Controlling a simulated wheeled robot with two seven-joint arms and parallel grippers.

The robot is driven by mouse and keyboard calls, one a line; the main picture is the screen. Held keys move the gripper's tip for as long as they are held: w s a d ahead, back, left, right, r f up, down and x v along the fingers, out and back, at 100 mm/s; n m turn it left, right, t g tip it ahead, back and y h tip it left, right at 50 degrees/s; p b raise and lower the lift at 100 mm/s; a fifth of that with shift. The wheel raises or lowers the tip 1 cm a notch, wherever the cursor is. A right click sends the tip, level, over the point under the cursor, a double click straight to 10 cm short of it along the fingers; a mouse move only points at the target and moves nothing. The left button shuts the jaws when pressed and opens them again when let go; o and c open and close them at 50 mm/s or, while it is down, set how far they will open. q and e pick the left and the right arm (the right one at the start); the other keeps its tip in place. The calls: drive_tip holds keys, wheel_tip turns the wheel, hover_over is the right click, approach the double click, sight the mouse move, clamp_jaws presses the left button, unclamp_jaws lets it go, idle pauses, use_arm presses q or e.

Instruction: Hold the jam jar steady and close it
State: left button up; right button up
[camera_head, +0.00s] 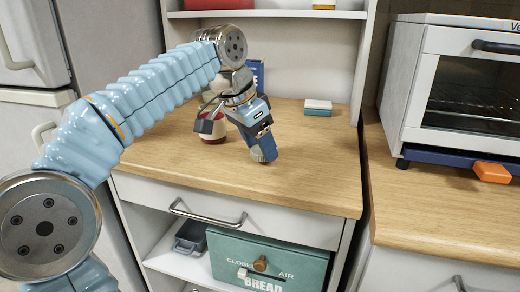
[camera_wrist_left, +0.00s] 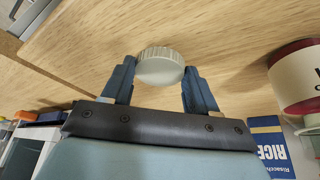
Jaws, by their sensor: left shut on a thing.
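My left gripper (camera_head: 263,148) reaches down over the wooden counter, its fingers pointing at the worktop. In the left wrist view, the gripper (camera_wrist_left: 159,85) is shut on a pale, round, ridged lid (camera_wrist_left: 160,66), with one finger on each side. A small greyish part of the lid (camera_head: 257,155) shows by the fingertips in the head view. I cannot tell whether it is clear of the counter. I can make out no jar under the lid. My right gripper is not in view.
A cream and red canister (camera_head: 212,128) stands on the counter (camera_head: 315,175) left of the gripper. A blue rice box (camera_wrist_left: 268,140) stands behind. A small white and blue block (camera_head: 318,107) lies at the back. A toaster oven (camera_head: 465,90) is at right. The counter's front right is clear.

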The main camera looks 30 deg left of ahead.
use_arm(q)
drive_tip(key=s+d+r, duration=0.9)
drive_tip(key=s+r, duration=0.1)
drive_tip(key=r, duration=0.1)
drive_tip(key=shift+d+r, duration=0.3)
drive_tip(key=shift+d, duration=0.05)
drive_tip(key=shift+s, duration=0.1)
